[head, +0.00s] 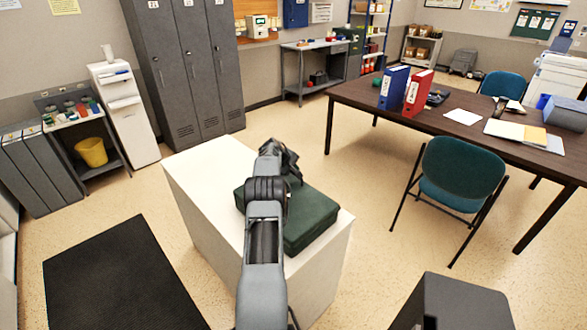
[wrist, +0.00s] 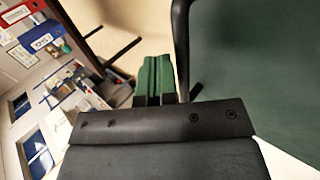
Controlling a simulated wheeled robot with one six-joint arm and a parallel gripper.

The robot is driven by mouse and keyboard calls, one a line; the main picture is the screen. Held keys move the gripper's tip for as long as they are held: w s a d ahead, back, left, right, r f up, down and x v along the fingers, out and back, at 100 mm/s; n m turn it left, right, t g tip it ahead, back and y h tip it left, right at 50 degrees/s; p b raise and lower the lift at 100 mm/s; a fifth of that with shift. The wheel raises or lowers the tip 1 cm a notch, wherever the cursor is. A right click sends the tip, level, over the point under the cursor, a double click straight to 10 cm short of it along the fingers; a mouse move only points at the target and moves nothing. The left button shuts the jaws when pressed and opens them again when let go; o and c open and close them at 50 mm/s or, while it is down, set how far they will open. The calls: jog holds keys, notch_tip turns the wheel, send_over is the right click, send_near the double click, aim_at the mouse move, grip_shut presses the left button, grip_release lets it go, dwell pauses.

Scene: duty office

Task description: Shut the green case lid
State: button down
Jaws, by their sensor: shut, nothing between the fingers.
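The green case (head: 312,218) lies on top of a white cabinet, and my arm crosses in front of it and hides its middle. Its top looks flat in the head view, but I cannot tell whether the lid is fully down. In the wrist view a broad dark green surface of the case (wrist: 265,75) fills the right side, with a black curved bar along its left edge. My gripper (head: 291,172) is over the far part of the case, and it also shows in the wrist view (wrist: 157,82). Its fingers are together and empty. Contact with the case cannot be made out.
The white cabinet (head: 196,165) has bare top to the left of the case. A dark table (head: 468,142) with binders and a teal chair (head: 462,172) stand to the right. Grey lockers (head: 185,75) stand behind. A black mat (head: 120,275) lies on open floor at left.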

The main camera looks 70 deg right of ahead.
dwell(0.3)
jog(key=b+v, duration=0.2)
jog(key=v, duration=1.2)
jog(key=shift+s+f, duration=0.1)
